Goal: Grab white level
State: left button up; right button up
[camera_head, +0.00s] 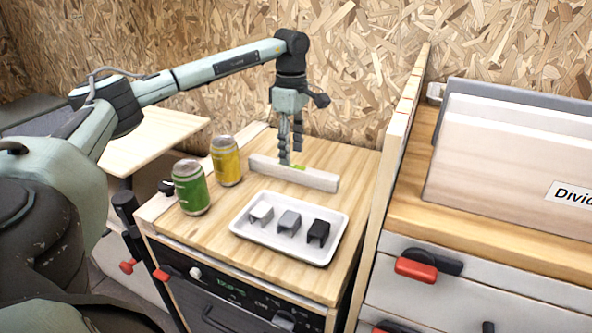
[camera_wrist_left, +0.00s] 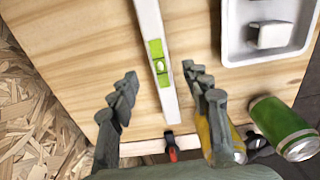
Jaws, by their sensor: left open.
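The white level (camera_head: 318,179) lies on the wooden top behind the white tray. It has a green vial section. In the left wrist view the level (camera_wrist_left: 150,22) runs between the two fingers, with its green vial near them. My left gripper (camera_head: 291,160) points down at the level, fingers spread and empty. In the left wrist view the open left gripper (camera_wrist_left: 158,95) has a finger on each side of the level, apart from it. I cannot tell the exact height of the fingertips. My right gripper does not show.
A white tray (camera_head: 262,243) with three small wheel arch pieces stands in front of the level. A green can (camera_head: 190,187) and a yellow can (camera_head: 226,161) stand to the left. A wooden divider (camera_head: 398,135) rises at the right, and a chipboard wall (camera_head: 370,60) at the back.

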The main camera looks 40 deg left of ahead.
aim_at(292, 166)
pick_arm(q)
notch_tip(292, 166, down, 5)
jog(key=shift+f, duration=0.2)
grip_shut()
dwell(0.3)
